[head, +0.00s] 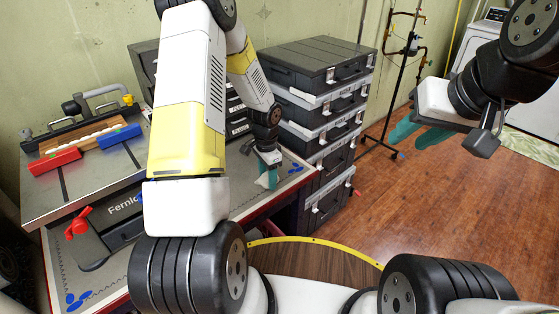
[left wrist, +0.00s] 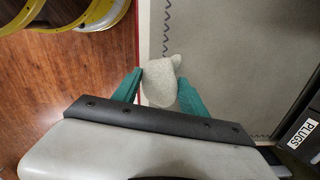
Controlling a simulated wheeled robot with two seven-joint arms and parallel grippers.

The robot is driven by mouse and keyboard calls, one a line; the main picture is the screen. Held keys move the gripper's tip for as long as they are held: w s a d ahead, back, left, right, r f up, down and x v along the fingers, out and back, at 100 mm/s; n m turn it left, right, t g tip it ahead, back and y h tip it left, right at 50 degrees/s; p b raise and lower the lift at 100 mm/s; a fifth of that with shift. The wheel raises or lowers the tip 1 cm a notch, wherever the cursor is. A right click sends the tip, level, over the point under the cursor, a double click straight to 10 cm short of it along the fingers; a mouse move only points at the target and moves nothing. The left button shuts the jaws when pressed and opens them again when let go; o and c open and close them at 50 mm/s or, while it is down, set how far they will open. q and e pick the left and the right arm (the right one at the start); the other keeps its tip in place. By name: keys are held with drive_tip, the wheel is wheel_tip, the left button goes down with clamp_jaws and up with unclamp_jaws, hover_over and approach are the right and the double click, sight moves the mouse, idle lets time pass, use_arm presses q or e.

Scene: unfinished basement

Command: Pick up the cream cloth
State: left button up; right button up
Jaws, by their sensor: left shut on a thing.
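The cream cloth (left wrist: 160,84) is a small crumpled piece between the two teal fingers of my left gripper (left wrist: 160,84) in the left wrist view. The gripper is shut on it, close above the grey bench top near its red edge. In the head view, my left gripper (head: 267,176) is at the right part of the bench, and a little of the cloth (head: 262,181) shows beside the fingers. I cannot tell whether the cloth touches the bench. My right gripper (head: 419,134) is at the upper right, empty, with its teal fingers apart.
The red-edged bench (head: 240,207) carries a Fernlo-marked tool (head: 115,208) and a work table with red and blue blocks (head: 88,158) at left. Stacked black cases (head: 318,108) stand just behind the left gripper. A pipe stand (head: 400,75) stands at right; wooden floor is open there.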

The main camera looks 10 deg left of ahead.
use_arm(q)
drive_tip(key=s+a, duration=0.1)
drive_tip(key=s, duration=0.3)
drive_tip(key=s+a+r, duration=0.1)
drive_tip(key=s+a, duration=0.1)
drive_tip(key=s, duration=0.2)
drive_tip(key=s+a, duration=0.1)
drive_tip(key=s, duration=0.3)
drive_tip(key=shift+s+a+r, duration=0.15)
drive_tip(key=shift+s+a, duration=0.2)
